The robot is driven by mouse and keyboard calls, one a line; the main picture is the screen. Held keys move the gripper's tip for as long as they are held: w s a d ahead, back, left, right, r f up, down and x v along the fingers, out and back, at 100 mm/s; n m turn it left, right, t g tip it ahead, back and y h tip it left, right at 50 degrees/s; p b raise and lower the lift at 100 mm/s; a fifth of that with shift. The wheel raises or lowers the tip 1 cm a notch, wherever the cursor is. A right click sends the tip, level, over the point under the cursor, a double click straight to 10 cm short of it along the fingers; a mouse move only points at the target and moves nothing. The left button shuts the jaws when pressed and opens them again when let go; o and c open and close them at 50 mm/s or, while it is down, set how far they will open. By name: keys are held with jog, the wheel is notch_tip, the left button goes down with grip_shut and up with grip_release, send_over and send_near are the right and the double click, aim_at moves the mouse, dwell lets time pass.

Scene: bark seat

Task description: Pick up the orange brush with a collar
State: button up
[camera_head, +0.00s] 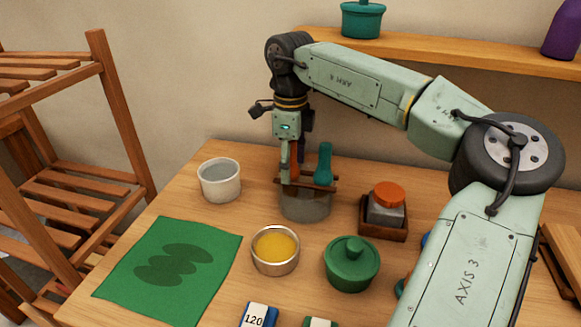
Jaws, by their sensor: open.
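My gripper (291,170) points down over a grey round pot (305,206) near the back of the table. Its jaws are open, though the fingers are small and hard to make out. Brown bars (322,187) lie across the pot's top. A teal brush-like handle (324,162) stands upright there, just right of my gripper. I cannot clearly make out an orange brush with a collar; a narrow orange-brown strip shows at the gripper's fingers, and I cannot tell what it is. Whether the gripper touches anything is hidden.
A jar with an orange lid (389,194) sits in a wooden tray (383,231) to the right. A white cup (219,181), a tin of yellow stuff (275,249), a green lidded pot (351,266) and a green mat (205,296) stand around. A shelf (440,47) runs behind my arm.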

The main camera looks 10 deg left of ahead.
jog(key=shift+c, duration=0.6)
jog(key=c, duration=1.1)
